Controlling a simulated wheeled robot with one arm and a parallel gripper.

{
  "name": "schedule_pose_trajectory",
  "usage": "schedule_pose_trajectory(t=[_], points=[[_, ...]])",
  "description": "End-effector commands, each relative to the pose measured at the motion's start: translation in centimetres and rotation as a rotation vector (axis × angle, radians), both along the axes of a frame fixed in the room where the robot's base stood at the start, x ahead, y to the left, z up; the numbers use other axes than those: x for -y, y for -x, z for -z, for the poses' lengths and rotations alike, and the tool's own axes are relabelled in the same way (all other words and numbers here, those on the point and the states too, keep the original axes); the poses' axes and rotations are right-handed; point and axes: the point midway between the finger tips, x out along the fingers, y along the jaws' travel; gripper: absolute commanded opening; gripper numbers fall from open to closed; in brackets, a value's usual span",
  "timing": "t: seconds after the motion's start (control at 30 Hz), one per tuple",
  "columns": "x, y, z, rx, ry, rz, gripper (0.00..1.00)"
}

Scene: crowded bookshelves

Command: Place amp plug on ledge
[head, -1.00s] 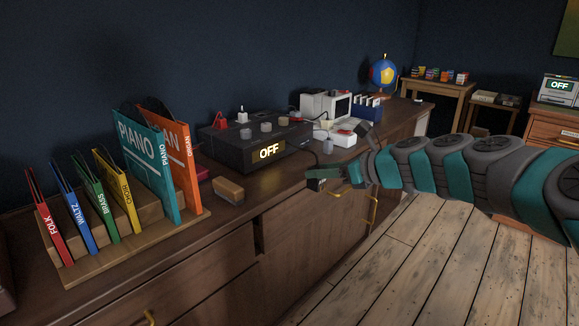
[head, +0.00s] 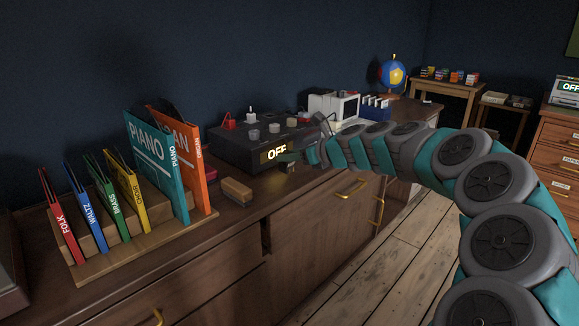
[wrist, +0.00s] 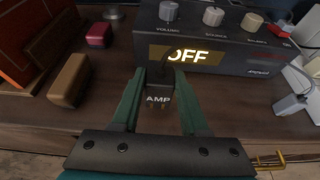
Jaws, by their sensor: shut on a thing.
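My gripper (wrist: 160,75) is shut on a dark plug marked AMP (wrist: 158,98), with metal prongs pointing toward the wrist camera and a dark cable at its far end. In the head view my gripper (head: 289,158) is at the front of the black amplifier (head: 232,151), partly covering its lit OFF display. The amplifier also shows just beyond the fingers in the wrist view (wrist: 225,55). The plug is over the front strip of the wooden cabinet top (head: 205,258); I cannot tell whether it touches. No separate ledge is clearly identifiable.
A tan-topped block (head: 236,190) lies left of the amplifier, with a small red block (wrist: 99,35) behind it. A rack of coloured folders (head: 130,240) stands further left. White devices (head: 334,106) stand right of the amplifier. Bare cabinet top runs along the front.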

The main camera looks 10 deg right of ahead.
Motion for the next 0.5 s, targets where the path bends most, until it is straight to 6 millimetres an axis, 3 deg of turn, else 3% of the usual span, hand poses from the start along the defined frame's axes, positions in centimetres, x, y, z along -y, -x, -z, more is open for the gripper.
schedule_pose_trajectory(t=[0.3, 0.5], points=[[-0.3, -0.4, 3.5, -0.001, -0.003, -0.002, 0.00], [-0.3, -0.4, 3.5, 0.000, 0.000, -0.001, 0.00]])
